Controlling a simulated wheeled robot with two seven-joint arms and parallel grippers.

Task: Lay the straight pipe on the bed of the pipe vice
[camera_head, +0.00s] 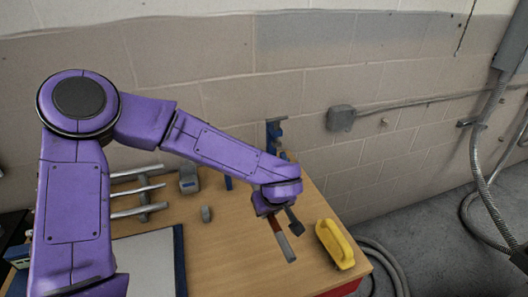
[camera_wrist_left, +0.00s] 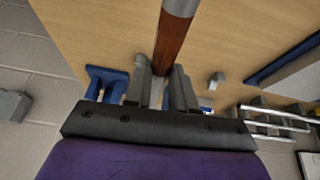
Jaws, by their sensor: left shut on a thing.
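My left gripper (camera_head: 277,215) is above the right part of the wooden table, with its fingers shut on a straight pipe (camera_head: 285,243). The pipe is brown along its middle with a silver end. In the left wrist view, the pipe (camera_wrist_left: 172,42) runs out from between the grey fingers (camera_wrist_left: 160,82) toward the top edge. Its other end is hidden by the gripper. A blue fixture (camera_head: 275,130), which looks like the pipe vice, stands behind my gripper near the wall, partly hidden by my arm. A blue part also shows left of the fingers in the wrist view (camera_wrist_left: 104,82). Its bed cannot be made out.
A rack with several silver pipes (camera_head: 138,190) is at the table's left. A yellow-handled object (camera_head: 336,243) lies at the right edge. A pale panel (camera_head: 147,262) lies at the front.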

